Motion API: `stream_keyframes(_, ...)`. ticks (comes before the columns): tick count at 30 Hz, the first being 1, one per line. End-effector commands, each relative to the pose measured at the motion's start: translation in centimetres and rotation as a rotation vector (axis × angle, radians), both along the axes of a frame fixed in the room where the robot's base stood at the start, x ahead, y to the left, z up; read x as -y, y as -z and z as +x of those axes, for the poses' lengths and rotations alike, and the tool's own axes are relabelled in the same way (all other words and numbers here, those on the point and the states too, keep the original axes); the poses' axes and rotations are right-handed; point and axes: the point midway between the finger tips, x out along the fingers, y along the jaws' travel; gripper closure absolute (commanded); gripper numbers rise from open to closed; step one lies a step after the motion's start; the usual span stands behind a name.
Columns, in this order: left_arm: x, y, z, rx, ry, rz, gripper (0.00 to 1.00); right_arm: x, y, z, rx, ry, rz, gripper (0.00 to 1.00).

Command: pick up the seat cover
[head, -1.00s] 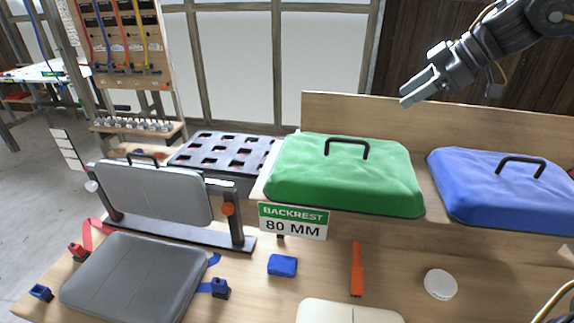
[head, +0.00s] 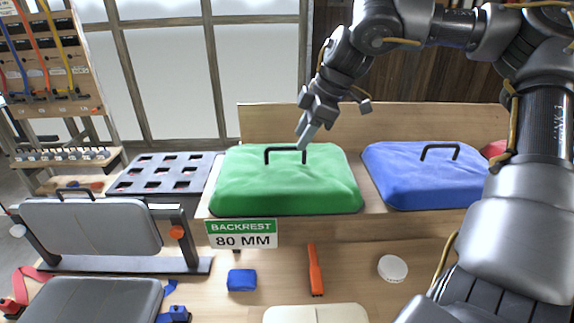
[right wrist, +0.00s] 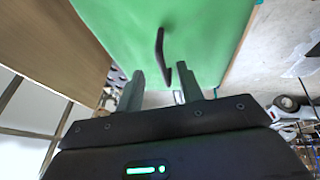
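A green cushion-like cover (head: 325,182) with a black handle (head: 285,149) lies on the wooden bench shelf. A similar blue cover (head: 410,172) with a black handle (head: 440,146) lies to its right. Neither carries the word seat; a sign below the green one reads "BACKREST 80 MM". My right gripper (head: 304,142) points down at the right end of the green cover's handle. In the right wrist view its two fingers (right wrist: 162,88) are apart, with the green cover's handle (right wrist: 161,55) lined up between them. Contact cannot be told. My left gripper is not in view.
A grey pad (head: 90,226) with a handle stands in a frame at left, and another grey pad (head: 95,300) lies in front. A black slotted tray (head: 165,173) sits behind. A blue block (head: 242,280), an orange tool (head: 315,270) and a white disc (head: 392,268) lie on the bench.

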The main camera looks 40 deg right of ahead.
Motion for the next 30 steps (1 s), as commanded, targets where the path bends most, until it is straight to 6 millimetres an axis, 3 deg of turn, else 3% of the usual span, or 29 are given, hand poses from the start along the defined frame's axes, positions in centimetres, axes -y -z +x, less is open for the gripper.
stream_keyframes(10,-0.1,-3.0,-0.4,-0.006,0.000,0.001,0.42,-1.3,2.2,1.3,-0.005,-0.001,0.001,0.63)
stream_keyframes(16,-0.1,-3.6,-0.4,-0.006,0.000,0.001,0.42,-1.6,4.1,2.0,-0.001,0.000,0.000,0.63)
stream_keyframes(24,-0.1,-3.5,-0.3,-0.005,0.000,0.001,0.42,-1.7,4.5,2.2,0.002,0.000,-0.001,0.63)
stream_keyframes(30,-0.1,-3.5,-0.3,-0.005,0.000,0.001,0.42,-1.7,4.4,2.2,0.002,0.000,-0.001,0.86)
